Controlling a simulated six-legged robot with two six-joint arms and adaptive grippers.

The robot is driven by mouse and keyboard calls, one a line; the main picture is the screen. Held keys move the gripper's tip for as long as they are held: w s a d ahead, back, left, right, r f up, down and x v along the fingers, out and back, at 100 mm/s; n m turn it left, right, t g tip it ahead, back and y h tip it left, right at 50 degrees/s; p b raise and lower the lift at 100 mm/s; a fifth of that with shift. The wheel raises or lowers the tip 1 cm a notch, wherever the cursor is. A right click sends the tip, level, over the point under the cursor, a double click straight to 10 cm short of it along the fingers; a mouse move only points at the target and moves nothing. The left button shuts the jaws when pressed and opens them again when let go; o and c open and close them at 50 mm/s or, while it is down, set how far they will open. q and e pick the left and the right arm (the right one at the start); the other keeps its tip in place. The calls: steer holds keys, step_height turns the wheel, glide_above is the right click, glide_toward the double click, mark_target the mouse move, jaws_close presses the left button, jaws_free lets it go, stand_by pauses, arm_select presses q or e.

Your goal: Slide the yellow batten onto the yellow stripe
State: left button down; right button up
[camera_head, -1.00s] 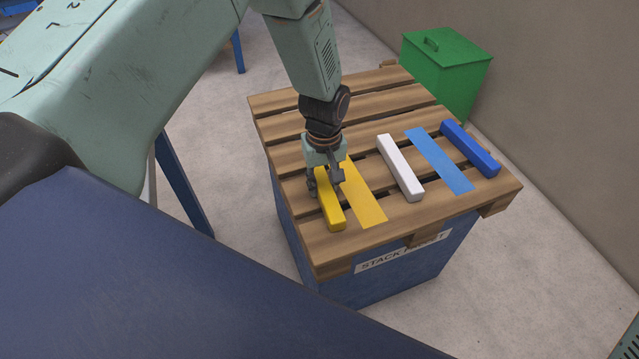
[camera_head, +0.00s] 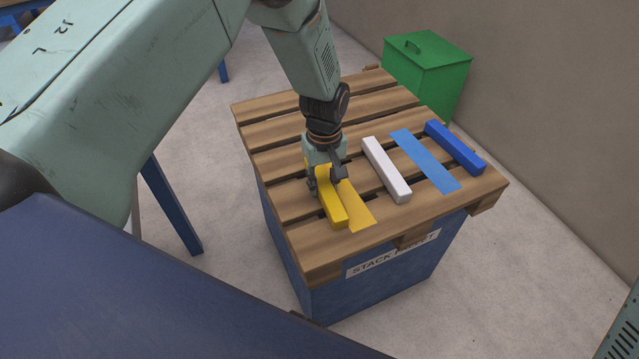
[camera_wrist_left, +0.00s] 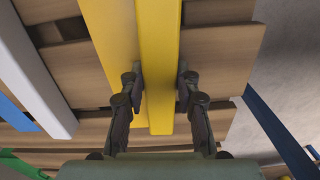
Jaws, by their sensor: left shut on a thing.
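The yellow batten (camera_head: 337,212) lies on the slatted pallet top (camera_head: 300,239). My left gripper (camera_head: 326,189) is shut on it, with a finger on each side. In the left wrist view the batten (camera_wrist_left: 158,40) runs between the fingertips (camera_wrist_left: 160,85). The flat yellow stripe (camera_head: 359,212) runs beside the batten, on its right in the head view and on its left in the wrist view (camera_wrist_left: 108,25). The batten is along the stripe's near edge; any overlap is hard to tell. The gripper hides the stripe's far end. My right gripper is not in view.
A white batten (camera_head: 386,170) lies right of the yellow stripe. A blue stripe (camera_head: 426,161) and a blue batten (camera_head: 455,147) lie farther right. A green bin (camera_head: 428,65) stands behind, near the wall. The pallet's back slats are clear.

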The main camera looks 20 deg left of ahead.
arm_select(q)
steer(key=shift+w+d+b, duration=0.35)
steer(key=shift+w+d, duration=0.25)
steer(key=shift+w, duration=0.15)
steer(key=shift+w+d+b, duration=0.35)
steer(key=shift+w+d, duration=0.2)
steer(key=shift+w, duration=0.2)
steer(key=c, duration=0.9)
jaws_free()
